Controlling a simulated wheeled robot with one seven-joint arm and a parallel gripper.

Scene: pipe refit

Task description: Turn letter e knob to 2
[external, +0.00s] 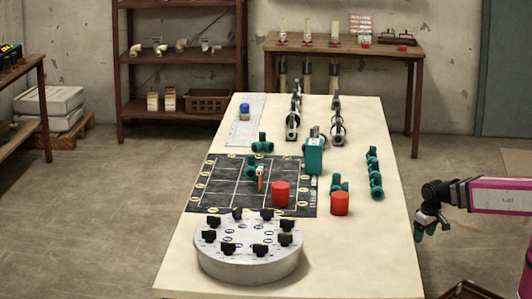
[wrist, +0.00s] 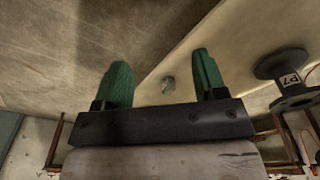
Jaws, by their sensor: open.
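A round grey knob panel (external: 249,262) stands at the near end of the table. Several black knobs (external: 228,249) form a ring on its top. Their letters and numbers are too small to read, so I cannot tell which one is e. My gripper (external: 425,230) is beyond the table's right edge, well to the right of the panel and apart from it. In the wrist view my gripper (wrist: 161,83) has its two green fingers spread with nothing between them. The knob panel does not show in the wrist view.
The long table (external: 345,262) has a black grid mat (external: 220,192), red cylinders (external: 281,195) and (external: 340,203), and green pipe fittings (external: 375,172). The table's near right area is bare. A dark flanged part marked P7 (wrist: 285,72) shows in the wrist view.

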